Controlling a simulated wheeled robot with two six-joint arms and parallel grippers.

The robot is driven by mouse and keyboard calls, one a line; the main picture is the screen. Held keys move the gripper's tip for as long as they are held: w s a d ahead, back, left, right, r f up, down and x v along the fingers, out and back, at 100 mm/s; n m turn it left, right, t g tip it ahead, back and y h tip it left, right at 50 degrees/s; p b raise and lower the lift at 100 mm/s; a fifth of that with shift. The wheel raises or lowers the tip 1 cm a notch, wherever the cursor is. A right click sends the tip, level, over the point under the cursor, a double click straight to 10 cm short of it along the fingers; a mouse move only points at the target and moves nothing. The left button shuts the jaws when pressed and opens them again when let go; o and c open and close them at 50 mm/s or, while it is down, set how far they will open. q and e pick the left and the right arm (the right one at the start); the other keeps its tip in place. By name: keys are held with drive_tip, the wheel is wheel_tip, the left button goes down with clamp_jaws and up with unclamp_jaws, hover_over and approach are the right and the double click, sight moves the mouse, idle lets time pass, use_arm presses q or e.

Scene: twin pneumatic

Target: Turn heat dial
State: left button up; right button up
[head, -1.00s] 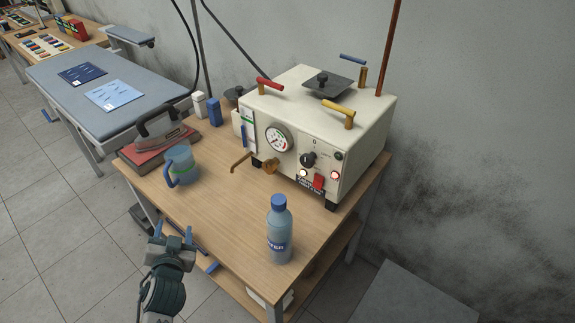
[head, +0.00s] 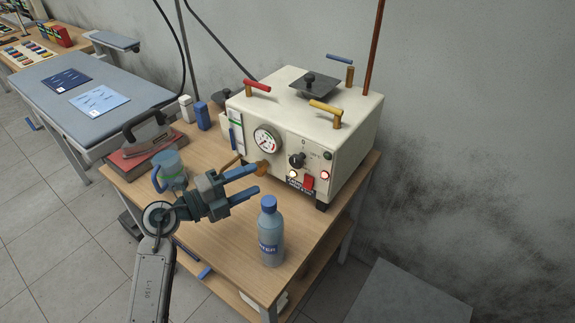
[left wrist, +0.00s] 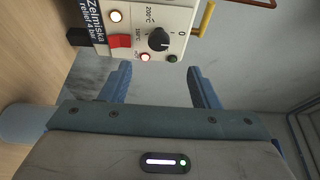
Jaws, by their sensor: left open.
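The heat dial (head: 297,160) is a black round knob on the front panel of the cream steam generator (head: 325,120). In the left wrist view the dial (left wrist: 159,40) lies ahead between the two fingers, with temperature marks such as 200°C and 150°C beside it. My left gripper (head: 250,183) is open and empty. Its blue fingers point toward the panel, short of the dial and apart from it. In the left wrist view the gripper (left wrist: 160,85) shows both fingers spread. My right gripper is not in view.
A water bottle (head: 270,232) stands just right of my left gripper. A mug (head: 172,172) stands behind my left gripper. A brass tap (head: 262,167) juts from the panel. A red switch (head: 308,183) and lit lamps are near the dial. An iron (head: 150,131) rests at left.

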sight(294, 163)
use_arm(q)
drive_tip(key=p+x, duration=0.2)
drive_tip(key=x, duration=0.7)
drive_tip(key=shift+w+d, duration=0.1)
drive_tip(key=shift+d, duration=0.25)
drive_tip(key=shift+w+d+f, duration=0.1)
drive_tip(key=shift+w+d, duration=0.2)
drive_tip(key=shift+d, duration=0.2)
drive_tip(key=c, duration=1)
drive_tip(key=shift+p, duration=0.3)
